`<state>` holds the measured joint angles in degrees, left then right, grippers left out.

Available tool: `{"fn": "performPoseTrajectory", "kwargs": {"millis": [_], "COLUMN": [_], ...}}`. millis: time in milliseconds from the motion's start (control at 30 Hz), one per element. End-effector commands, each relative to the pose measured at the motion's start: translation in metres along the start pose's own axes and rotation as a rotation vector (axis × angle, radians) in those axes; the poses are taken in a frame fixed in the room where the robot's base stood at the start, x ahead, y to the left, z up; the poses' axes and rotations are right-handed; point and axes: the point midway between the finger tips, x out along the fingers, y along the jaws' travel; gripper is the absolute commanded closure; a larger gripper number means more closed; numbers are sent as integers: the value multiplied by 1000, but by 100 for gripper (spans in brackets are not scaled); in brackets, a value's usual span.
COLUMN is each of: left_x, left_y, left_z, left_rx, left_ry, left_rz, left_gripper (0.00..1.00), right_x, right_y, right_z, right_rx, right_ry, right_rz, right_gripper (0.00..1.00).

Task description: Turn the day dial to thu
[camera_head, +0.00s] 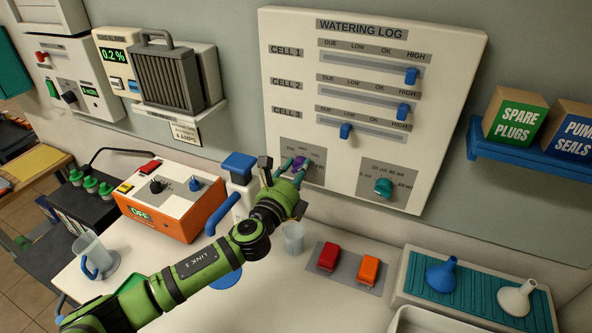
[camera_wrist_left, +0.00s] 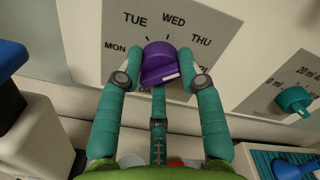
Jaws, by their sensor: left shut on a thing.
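The purple day dial (camera_wrist_left: 160,60) sits on a grey label plate (camera_wrist_left: 118,70) on the wall board. In the wrist view MON, TUE, WED and THU read around it; lower labels are partly hidden by my fingers. A white mark on the dial's ridge lies at its lower right; which day it points to I cannot tell for sure. My left gripper (camera_head: 287,168) is shut on the dial, with one teal finger on each side, as the left wrist view (camera_wrist_left: 161,80) shows. In the head view the dial (camera_head: 297,163) is partly covered. My right gripper is out of view.
A teal dial (camera_head: 383,187) is right of the day dial, and blue sliders (camera_head: 411,76) are above. A blue-topped pump (camera_head: 238,165) stands close to my left gripper. A clear cup (camera_head: 292,238) and red and orange switches (camera_head: 328,257) are on the table below.

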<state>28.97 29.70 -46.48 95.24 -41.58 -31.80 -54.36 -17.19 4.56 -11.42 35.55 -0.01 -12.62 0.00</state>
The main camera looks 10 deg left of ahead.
Motion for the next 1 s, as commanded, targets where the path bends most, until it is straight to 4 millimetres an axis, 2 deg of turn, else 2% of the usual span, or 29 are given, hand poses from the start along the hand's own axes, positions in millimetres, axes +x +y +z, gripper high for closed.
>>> {"fn": "performPoseTrajectory", "kwargs": {"millis": [67,100,133,167,567,733,1000], "left_x": [-2,-2,-2,-2,-6,-29,-87], "left_y": [0,1,1,1,2,2,1], "left_z": [-8,-8,-8,-8,-4,-4,-6], "left_rx": [-4,-5,-5,-5,-3,-3,-3], "left_ry": [16,16,16,15,7,10,12], "left_rz": [-1,0,0,0,3,2,4], "left_gripper": [95,55,43,38,38,38,38], "right_x": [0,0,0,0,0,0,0], "right_y": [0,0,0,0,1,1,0], "right_z": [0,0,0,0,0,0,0], "right_rx": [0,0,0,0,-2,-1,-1], "right_ry": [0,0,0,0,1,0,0], "right_rz": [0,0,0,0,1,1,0], "right_gripper": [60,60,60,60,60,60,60]}}
